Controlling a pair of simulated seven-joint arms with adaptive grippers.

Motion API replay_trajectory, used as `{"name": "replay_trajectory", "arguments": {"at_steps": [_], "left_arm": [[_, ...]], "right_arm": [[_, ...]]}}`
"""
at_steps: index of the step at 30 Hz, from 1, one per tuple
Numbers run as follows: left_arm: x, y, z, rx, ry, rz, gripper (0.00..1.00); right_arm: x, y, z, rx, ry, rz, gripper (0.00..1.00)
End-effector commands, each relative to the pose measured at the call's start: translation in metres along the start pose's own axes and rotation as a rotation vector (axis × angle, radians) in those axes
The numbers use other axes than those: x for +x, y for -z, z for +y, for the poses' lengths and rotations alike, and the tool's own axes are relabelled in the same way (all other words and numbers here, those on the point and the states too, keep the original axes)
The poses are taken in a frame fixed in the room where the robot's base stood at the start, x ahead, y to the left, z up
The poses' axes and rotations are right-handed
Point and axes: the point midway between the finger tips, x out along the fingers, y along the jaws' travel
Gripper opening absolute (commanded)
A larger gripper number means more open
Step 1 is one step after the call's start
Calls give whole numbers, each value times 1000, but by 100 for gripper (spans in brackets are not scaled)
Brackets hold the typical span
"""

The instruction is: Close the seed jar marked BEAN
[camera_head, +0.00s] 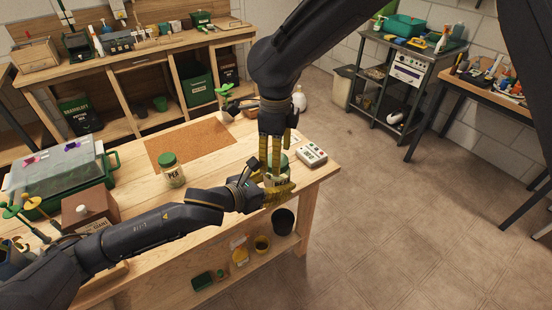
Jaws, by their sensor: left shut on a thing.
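A glass seed jar (270,181) stands near the right end of the wooden bench, partly hidden behind my grippers. Its pale label is mostly covered and I cannot read it. A green lid (284,160) shows at its top; I cannot tell whether it is seated. My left gripper (277,190), with yellow fingers, reaches in from the left and is shut on the jar's body. My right gripper (276,168) comes down from above with its yellow fingers at the lid; whether they grip it is unclear.
A second jar (172,172) marked PEA, with a green lid, stands at the cork mat (190,143). A white device (311,154) lies close right of the grippers. A seedling tray (62,172) and a brown box (90,212) stand at the left. The floor to the right is clear.

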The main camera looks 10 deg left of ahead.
Motion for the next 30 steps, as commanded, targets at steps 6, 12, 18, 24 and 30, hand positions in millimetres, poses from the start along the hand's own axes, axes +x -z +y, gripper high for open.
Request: {"name": "replay_trajectory", "arguments": {"at_steps": [6,12,18,24,30], "left_arm": [[1,6,1,-2,-3,12,0],[1,5,1,-2,-2,11,0],[1,4,1,-2,-2,9,0],[1,4,1,-2,-2,9,0],[1,4,1,-2,-3,9,0]], "right_arm": [[-26,-1,-2,1,5,-6,69],[-26,-1,-1,1,4,-5,69],[-26,-2,-2,-19,4,-7,72],[-27,-8,-1,-202,3,-15,72],[-27,-14,5,-555,-10,-19,72]]}}
